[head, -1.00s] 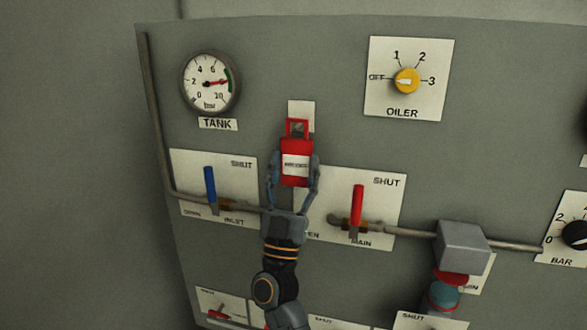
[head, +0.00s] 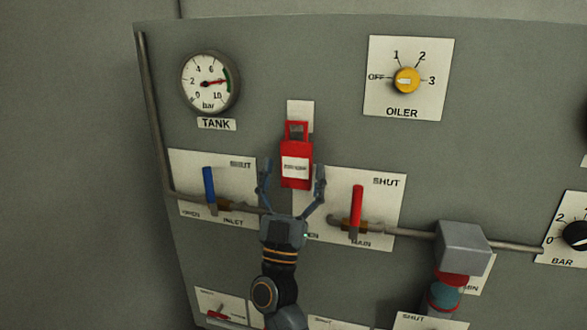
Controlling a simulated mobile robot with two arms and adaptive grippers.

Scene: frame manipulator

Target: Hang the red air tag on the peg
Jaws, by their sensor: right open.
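The red air tag (head: 296,157) hangs upright against the panel, with a white label on its front and a loop at its top. Its loop lies in front of a pale plate (head: 301,107); the peg itself is hard to make out there. My right gripper (head: 291,178) is just below the tag, its fingers spread wide on either side of the tag's lower end and apart from it. It is open and empty. My left gripper is not in view.
A blue lever (head: 209,190) stands left of my gripper and a red lever (head: 357,206) right of it, both on a pipe. Above are the tank gauge (head: 210,82) and the yellow oiler knob (head: 406,81). A grey box (head: 462,248) is at the lower right.

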